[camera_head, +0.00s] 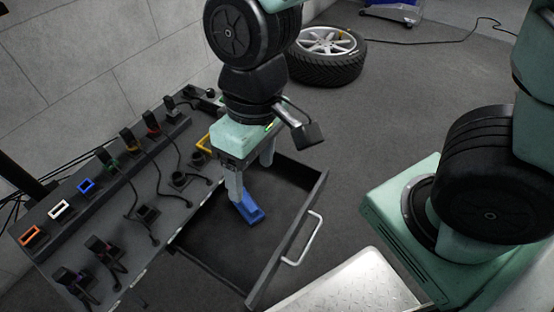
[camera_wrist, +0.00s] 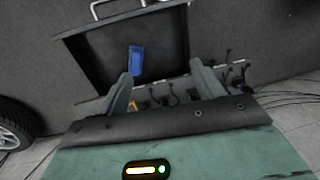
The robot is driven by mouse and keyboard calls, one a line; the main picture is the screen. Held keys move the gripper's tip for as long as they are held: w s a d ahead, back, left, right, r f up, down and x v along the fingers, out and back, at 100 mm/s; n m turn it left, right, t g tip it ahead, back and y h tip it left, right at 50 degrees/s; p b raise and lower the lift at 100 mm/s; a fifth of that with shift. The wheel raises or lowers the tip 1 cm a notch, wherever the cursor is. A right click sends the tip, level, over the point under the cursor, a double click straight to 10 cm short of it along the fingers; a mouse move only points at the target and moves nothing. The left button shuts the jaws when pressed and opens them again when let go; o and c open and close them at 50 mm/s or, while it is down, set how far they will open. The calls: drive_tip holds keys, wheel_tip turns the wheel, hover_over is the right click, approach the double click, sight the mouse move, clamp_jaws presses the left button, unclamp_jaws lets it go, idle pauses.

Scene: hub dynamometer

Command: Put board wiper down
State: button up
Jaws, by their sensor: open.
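The board wiper is a blue block (camera_head: 251,213) lying inside the open dark drawer (camera_head: 214,270), near its inner side. My gripper (camera_head: 252,182) is over the drawer with its fingers apart, one fingertip close to the blue wiper in the head view. In the wrist view, the blue wiper (camera_wrist: 136,60) lies on the drawer floor, beyond the tip of the left finger. The gripper (camera_wrist: 164,82) is open there, with nothing between the fingers. Whether a finger touches the wiper, I cannot tell.
A panel (camera_head: 178,213) with cables and several coloured sockets runs along the drawer's left side. The drawer's handle (camera_head: 303,240) sticks out at the right. A wheel (camera_head: 327,55) lies on the floor behind. Much of the drawer floor is free.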

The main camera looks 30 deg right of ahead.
drive_tip(key=shift+n+t+h, duration=0.4)
drive_tip(key=shift+n, duration=0.3)
drive_tip(key=s+d+r, duration=0.2)
drive_tip(key=s+r, duration=0.1)
drive_tip(key=shift+s+d, duration=0.25)
drive_tip(key=shift+d, duration=0.1)
